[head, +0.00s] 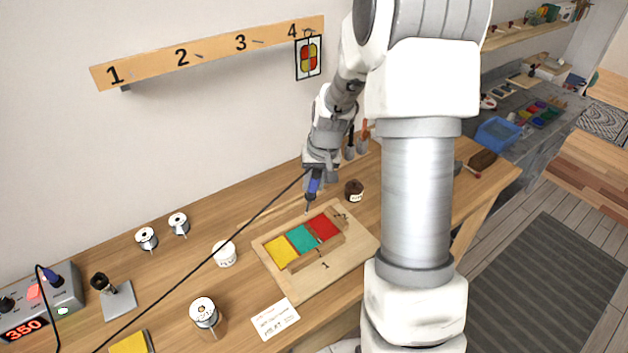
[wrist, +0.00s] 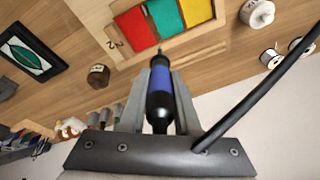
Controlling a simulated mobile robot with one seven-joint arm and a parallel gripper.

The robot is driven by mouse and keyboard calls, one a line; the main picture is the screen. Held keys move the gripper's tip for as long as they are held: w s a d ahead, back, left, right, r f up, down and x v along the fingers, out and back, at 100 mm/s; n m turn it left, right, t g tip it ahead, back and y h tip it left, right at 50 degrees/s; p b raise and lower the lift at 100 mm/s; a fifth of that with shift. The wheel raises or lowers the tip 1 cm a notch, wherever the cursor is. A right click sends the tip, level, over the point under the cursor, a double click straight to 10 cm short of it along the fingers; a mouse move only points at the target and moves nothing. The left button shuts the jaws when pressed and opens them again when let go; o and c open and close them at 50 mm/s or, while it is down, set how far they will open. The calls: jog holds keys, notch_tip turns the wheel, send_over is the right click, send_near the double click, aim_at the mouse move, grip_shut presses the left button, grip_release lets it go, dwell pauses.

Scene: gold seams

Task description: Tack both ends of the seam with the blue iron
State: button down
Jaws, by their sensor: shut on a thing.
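My gripper (head: 315,177) is shut on the blue iron (head: 313,188), which points tip down. In the wrist view the iron (wrist: 161,80) sits between my two fingers (wrist: 160,100), its tip toward the glass panel. A wooden jig board (head: 350,262) on the bench holds yellow (head: 281,250), teal (head: 302,239) and red (head: 322,227) glass pieces side by side in a frame. The tip is just beyond the frame's back edge, near the teal and red pieces; I cannot tell whether it touches anything. The seams are too small to judge.
The iron's black cord (head: 215,255) runs left across the bench toward the station (head: 40,305) reading 350. A dark jar (head: 354,190), a white jar (head: 224,253), solder spools (head: 204,312), an iron stand (head: 118,297) and a card (head: 275,319) surround the board. A numbered rail (head: 210,52) is on the wall.

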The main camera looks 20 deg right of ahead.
aim_at(313, 199)
dwell(0.4)
jog(key=shift+f+b, duration=1.5)
jog(key=shift+f, duration=0.15)
jog(key=shift+f+b, duration=0.7)
jog(key=shift+b, duration=0.1)
dwell(2.2)
jog(key=shift+r+p, duration=1.85)
jog(key=shift+r, duration=1.2)
